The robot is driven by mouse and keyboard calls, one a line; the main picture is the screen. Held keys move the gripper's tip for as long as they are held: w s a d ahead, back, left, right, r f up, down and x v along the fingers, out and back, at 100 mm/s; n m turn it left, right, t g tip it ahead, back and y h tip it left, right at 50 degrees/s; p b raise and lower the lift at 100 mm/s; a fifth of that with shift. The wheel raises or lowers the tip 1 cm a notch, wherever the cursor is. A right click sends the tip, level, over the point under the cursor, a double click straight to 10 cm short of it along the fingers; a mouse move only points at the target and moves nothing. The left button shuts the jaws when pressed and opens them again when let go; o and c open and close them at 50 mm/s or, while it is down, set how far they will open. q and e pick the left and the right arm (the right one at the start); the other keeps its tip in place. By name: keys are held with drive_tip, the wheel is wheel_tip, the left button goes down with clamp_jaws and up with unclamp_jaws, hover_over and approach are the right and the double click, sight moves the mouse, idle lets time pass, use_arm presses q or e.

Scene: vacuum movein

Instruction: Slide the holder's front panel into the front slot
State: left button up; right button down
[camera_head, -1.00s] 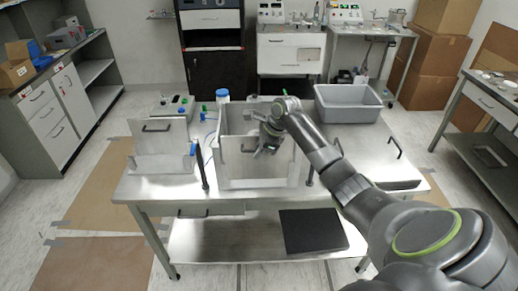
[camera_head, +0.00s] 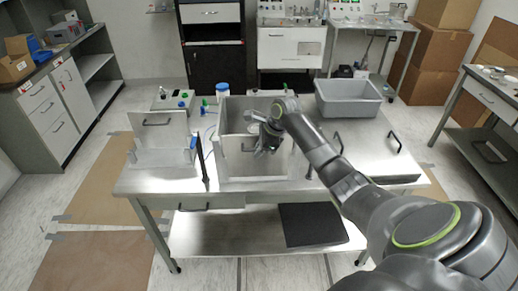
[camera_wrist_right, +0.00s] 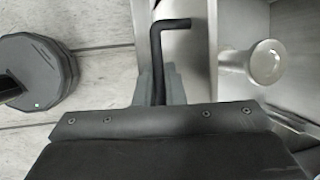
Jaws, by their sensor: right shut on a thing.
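The holder (camera_head: 234,104) is an open grey box in the middle of the metal table. Its grey front panel (camera_head: 232,165) stands upright along the box's front side, with a dark handle (camera_head: 247,150) near its top. My right gripper (camera_head: 265,150) is over the front of the box, its fingers shut on the panel's handle. In the right wrist view the gripper (camera_wrist_right: 157,85) closes around the bent black handle (camera_wrist_right: 157,50). I cannot tell whether the panel's edges sit in the slot. My left gripper is in neither view.
A second upright panel with a handle (camera_head: 158,132) stands on the left of the table beside a dark post (camera_head: 202,160). A grey tub (camera_head: 348,104) is at back right. A white, blue-capped bottle (camera_head: 222,92) stands behind the holder.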

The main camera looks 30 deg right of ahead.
drive_tip(key=shift+d+f, duration=0.25)
drive_tip(key=shift+f, duration=0.2)
idle(0.7)
drive_tip(key=c, duration=1.8)
unclamp_jaws()
drive_tip(key=o, duration=0.4)
drive_tip(key=shift+w+d+f, duration=0.15)
drive_tip(key=shift+w+f, duration=0.05)
drive_tip(key=shift+w, duration=0.05)
drive_tip(key=shift+c, duration=0.2)
drive_tip(key=shift+r, duration=0.1)
drive_tip(key=shift+w+r, duration=0.1)
drive_tip(key=shift+c, duration=0.5)
